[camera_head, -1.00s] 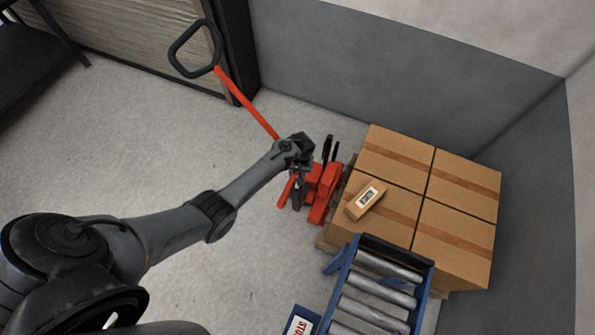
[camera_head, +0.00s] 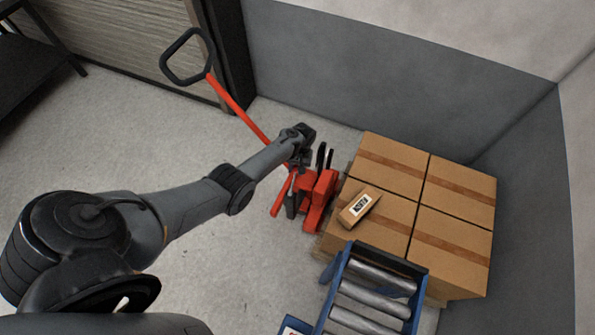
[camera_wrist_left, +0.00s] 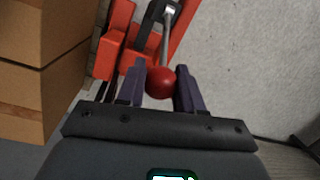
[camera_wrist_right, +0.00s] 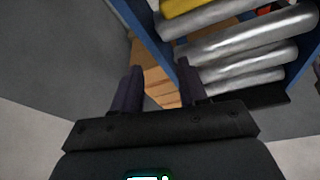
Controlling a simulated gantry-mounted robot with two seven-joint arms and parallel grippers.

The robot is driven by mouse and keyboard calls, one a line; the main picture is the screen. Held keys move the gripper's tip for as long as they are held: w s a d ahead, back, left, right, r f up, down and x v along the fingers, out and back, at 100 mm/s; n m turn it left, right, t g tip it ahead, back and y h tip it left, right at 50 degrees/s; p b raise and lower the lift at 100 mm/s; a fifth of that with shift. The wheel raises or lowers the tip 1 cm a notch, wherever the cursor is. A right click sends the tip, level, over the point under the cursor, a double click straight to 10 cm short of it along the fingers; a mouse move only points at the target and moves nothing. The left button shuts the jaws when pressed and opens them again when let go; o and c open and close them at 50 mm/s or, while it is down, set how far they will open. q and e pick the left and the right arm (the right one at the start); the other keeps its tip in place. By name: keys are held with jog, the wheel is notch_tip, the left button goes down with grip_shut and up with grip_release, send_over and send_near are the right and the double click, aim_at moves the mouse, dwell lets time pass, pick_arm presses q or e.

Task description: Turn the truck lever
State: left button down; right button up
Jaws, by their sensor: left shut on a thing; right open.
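The red pallet truck (camera_head: 318,188) stands at the pallet, with its long red handle (camera_head: 237,105) leaning up and left to a black loop grip (camera_head: 187,56). The truck lever has a silver rod (camera_wrist_left: 168,30) and a red ball knob (camera_wrist_left: 160,84) in the left wrist view. My left gripper (camera_wrist_left: 160,70) is shut on that knob, one finger on each side. In the head view its wrist hides the lever. My right gripper (camera_wrist_right: 160,80) is open and empty in the right wrist view, and out of the head view.
Stacked cardboard boxes (camera_head: 452,190), with a small labelled box (camera_head: 358,207) on top, stand right of the truck. A blue-framed roller conveyor (camera_head: 375,290) is in front and shows near my right gripper (camera_wrist_right: 250,45).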

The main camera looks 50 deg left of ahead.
pick_arm(q)
jog(key=shift+w+a+f, duration=0.15)
jog(key=shift+f, duration=0.05)
dwell(0.3)
jog(key=c, duration=1.2)
grip_release()
jog(key=o, duration=0.4)
jog(key=shift+w, duration=0.15)
jog(key=shift+r, duration=0.1)
jog(key=shift+r, duration=0.55)
jog(key=shift+w+r+p, duration=0.3)
jog(key=shift+r+p, duration=0.45)
jog(key=shift+r, duration=0.85)
jog(key=shift+w+r+p, duration=0.25)
jog(key=shift+r+p, duration=0.55)
jog(key=shift+r, duration=0.75)
jog(key=shift+w+r+p, duration=0.3)
jog(key=shift+r+p, duration=0.45)
jog(key=shift+r, duration=0.85)
